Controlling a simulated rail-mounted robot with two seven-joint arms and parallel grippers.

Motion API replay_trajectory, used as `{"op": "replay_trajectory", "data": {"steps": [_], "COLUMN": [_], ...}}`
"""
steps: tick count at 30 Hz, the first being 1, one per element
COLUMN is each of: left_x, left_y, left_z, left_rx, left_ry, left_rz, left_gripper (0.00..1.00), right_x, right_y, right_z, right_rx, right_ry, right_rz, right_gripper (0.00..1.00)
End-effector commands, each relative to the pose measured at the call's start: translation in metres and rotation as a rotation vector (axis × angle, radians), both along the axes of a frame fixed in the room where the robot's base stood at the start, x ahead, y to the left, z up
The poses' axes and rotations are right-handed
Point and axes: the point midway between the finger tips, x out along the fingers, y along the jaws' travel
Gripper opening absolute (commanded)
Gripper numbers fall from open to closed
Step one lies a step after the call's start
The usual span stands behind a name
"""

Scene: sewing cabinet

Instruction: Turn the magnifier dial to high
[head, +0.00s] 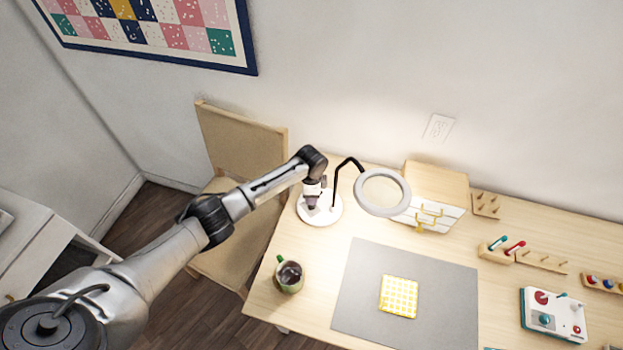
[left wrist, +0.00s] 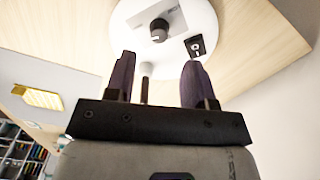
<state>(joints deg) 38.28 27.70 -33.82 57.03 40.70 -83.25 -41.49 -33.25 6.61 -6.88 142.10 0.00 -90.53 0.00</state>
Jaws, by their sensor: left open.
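The magnifier lamp has a white round base (head: 331,215), a thin black bent arm and a pale ring head (head: 361,205). My left gripper (head: 312,203) is over the base, pointing down, and hides part of it. In the left wrist view the base (left wrist: 205,18) carries a dark dial (left wrist: 159,29) with a light mark and a black rocker switch (left wrist: 195,46). My left gripper (left wrist: 157,62) is open there, with dark purple fingers either side of a gap. The dial lies just beyond the fingertips, with nothing between the fingers touching it. The dial's setting labels are not readable.
A green mug (head: 289,276) stands at the table's left front. A grey mat (head: 353,304) holds a yellow patterned cloth (head: 399,297). A small white-drawer box (head: 437,177) stands behind the ring. Spool racks (head: 541,262) and a white device (head: 553,315) are at right.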

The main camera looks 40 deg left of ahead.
Motion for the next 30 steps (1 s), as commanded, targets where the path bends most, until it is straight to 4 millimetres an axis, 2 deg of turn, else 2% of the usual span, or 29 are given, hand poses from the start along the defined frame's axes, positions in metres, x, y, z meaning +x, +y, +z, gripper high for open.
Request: {"op": "replay_trajectory", "data": {"steps": [1, 6, 12, 19, 30], "left_x": [0.000, 0.000, 0.000, 0.000, 0.000], "left_y": [0.000, 0.000, 0.000, 0.000, 0.000], "left_z": [0.013, 0.042, 0.065, 0.075, 0.075], "left_rx": [0.000, 0.000, 0.000, -0.001, 0.000], "left_ry": [-0.003, -0.002, -0.001, 0.001, 0.000], "left_rz": [-0.001, -0.001, 0.000, 0.000, 0.000], "left_gripper": [0.49, 0.49, 0.49, 0.49, 0.49], "right_x": [0.000, 0.000, 0.000, 0.000, 0.000], "right_y": [0.000, 0.000, 0.000, -0.002, -0.003], "right_z": [0.004, 0.009, 0.011, 0.012, 0.012], "right_rx": [0.001, 0.001, 0.000, -0.005, -0.009], "right_ry": [0.000, 0.000, 0.000, 0.000, 0.000], "right_rz": [-0.001, -0.001, 0.000, 0.004, 0.005], "right_gripper": [0.43, 0.43, 0.43, 0.43, 0.43]}}
